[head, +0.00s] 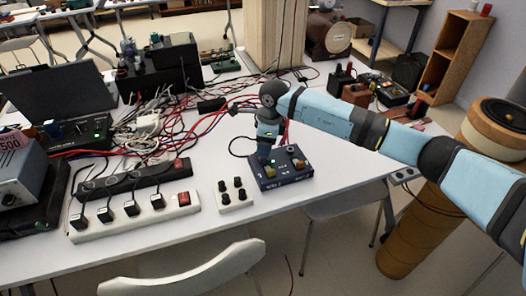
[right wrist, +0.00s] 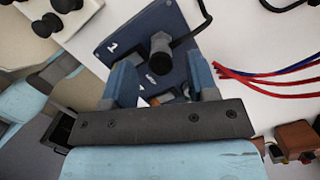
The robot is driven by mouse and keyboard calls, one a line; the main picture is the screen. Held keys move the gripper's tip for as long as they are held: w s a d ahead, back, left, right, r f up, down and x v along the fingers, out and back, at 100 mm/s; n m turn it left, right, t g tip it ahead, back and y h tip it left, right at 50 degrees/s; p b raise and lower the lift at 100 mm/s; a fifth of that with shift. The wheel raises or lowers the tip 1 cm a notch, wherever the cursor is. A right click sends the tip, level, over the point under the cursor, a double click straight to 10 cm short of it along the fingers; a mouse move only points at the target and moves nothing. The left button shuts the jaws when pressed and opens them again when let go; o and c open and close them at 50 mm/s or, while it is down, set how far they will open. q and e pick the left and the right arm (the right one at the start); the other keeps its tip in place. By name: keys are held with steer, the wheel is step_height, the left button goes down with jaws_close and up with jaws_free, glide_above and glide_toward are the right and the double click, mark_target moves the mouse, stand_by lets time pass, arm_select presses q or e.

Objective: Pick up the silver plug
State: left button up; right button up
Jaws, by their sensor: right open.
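A dark blue box (head: 283,178) with several sockets or knobs on top lies near the table's front edge; it also shows in the right wrist view (right wrist: 118,40). A grey, silver-looking plug (right wrist: 161,43) stands up from this box in the right wrist view, with a dark end towards the camera. My right gripper (head: 266,153) is over the box, pointing down. In the right wrist view its two blue fingers (right wrist: 161,75) are apart, on either side of the plug's near end, with nothing visibly clamped. In the head view I cannot make out the plug for certain. My left gripper is not in view.
A white box with black knobs (head: 235,196) stands left of the blue box. Power strips (head: 135,215) lie further left. Tangled cables (head: 150,125) cover the middle back; red and blue leads (right wrist: 265,75) run near the gripper. A chair back (head: 190,272) stands in front.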

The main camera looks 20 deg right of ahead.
step_height(320, 180, down, 3)
steer(key=shift+w+a+r, duration=0.1)
steer(key=shift+a, duration=0.05)
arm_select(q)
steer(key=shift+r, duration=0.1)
arm_select(e)
steer(key=shift+c, duration=0.4)
jaws_close()
steer(key=shift+r, duration=0.1)
steer(key=shift+r, duration=0.15)
arm_select(q)
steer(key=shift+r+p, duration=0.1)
steer(key=shift+p, duration=0.55)
arm_select(e)
step_height(320, 180, up, 20)
